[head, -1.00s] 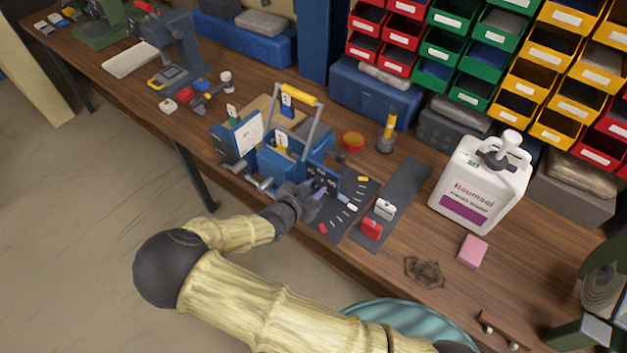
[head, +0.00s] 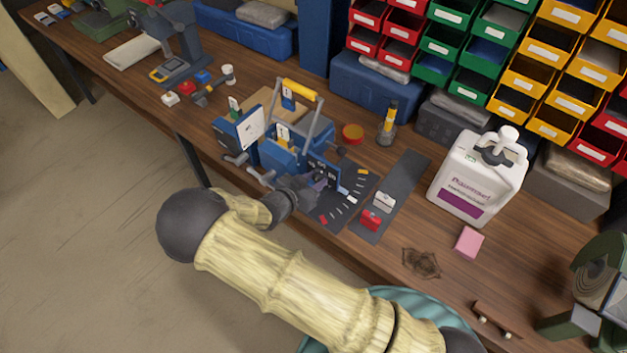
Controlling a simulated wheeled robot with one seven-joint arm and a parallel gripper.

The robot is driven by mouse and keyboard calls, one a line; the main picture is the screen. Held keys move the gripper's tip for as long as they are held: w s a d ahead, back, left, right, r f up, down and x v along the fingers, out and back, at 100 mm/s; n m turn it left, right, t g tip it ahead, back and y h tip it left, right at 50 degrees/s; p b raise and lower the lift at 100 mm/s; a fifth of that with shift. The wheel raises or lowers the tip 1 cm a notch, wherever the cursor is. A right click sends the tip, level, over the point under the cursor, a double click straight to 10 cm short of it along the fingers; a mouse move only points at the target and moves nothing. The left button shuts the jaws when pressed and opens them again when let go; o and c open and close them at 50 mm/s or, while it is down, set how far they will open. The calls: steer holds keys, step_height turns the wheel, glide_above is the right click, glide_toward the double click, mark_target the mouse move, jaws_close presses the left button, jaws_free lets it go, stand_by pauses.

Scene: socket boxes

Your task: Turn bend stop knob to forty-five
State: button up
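The blue bending machine (head: 283,158) stands on the wooden bench, with a grey handle frame topped by a yellow grip (head: 299,90). Its front right side has a dark panel with small white marks. A dark plate with an arc of white, yellow and red marks (head: 349,197) lies beside that panel. My gripper (head: 318,183) is at this front panel, close to or touching it. A small purplish part shows at the fingertips. The bend stop knob cannot be made out; my gripper likely covers that spot. The fingers are too small and hidden to tell open from shut.
A dark strip (head: 405,175) carries a red block (head: 371,219) and a white block (head: 384,202). A white jug (head: 478,175), a pink block (head: 468,242) and a red-orange tin (head: 352,134) stand nearby. Coloured bins line the back. The front bench edge runs under my arm.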

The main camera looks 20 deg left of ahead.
steer(key=o, duration=0.4)
steer(key=shift+c, duration=0.2)
steer(key=b+v, duration=0.3)
steer(key=v, duration=1.4)
steer(key=shift+s+r, duration=0.15)
